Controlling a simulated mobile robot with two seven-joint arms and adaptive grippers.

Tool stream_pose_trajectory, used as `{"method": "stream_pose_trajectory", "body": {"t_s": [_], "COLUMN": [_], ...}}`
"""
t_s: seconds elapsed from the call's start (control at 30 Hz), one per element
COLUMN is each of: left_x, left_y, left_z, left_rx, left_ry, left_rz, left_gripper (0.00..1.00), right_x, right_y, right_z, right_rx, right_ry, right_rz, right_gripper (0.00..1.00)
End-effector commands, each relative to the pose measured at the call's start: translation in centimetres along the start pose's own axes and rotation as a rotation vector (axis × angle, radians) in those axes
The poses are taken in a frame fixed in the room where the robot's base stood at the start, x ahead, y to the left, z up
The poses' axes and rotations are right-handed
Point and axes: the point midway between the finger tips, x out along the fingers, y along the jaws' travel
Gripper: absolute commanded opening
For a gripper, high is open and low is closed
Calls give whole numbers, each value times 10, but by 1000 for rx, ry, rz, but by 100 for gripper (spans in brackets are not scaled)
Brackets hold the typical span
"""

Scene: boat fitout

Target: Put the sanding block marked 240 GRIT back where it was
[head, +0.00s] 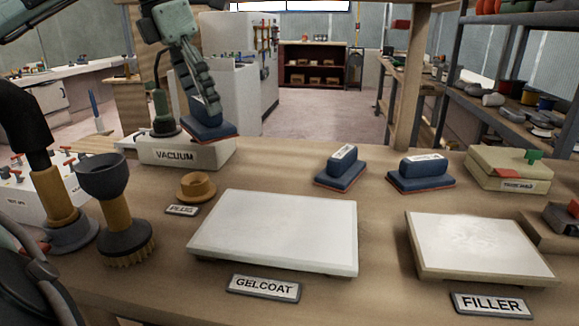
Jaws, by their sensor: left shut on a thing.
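My left gripper (206,110) comes down from the top left and is shut on a blue sanding block (213,130) with a reddish underside. This block is at the right end of the white VACUUM box (185,152), and I cannot tell whether it touches the box. No label shows on it. Two similar blue sanding blocks stand on the bench, one in the middle (342,173) and one to its right (421,178). Each has a white label on top, too small to read. My right gripper is not in view.
A white panel (275,232) lies behind the GELCOAT sign (263,288), and a second panel (478,246) behind the FILLER sign (492,304). A plug (197,187) and dark plunger-like tool (103,178) stand left. A beige case (508,168) sits right. Bench between the VACUUM box and middle block is clear.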

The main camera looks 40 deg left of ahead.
Motion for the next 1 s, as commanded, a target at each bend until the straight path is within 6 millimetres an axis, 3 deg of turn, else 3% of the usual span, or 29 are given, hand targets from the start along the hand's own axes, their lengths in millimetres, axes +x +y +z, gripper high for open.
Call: {"method": "stream_pose_trajectory", "body": {"t_s": [0.17,0.73,1.0], "left_x": [10,86,103], "left_y": [0,0,0], "left_z": [6,75,92], "left_rx": [1,1,1], "left_ry": [4,7,1], "left_rz": [0,1,0], "left_gripper": [54,54,54], "right_x": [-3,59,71], "right_y": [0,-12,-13], "right_z": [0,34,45], "right_rx": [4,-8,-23], "right_ry": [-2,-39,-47], "right_rz": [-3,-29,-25], "right_gripper": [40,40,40]}}
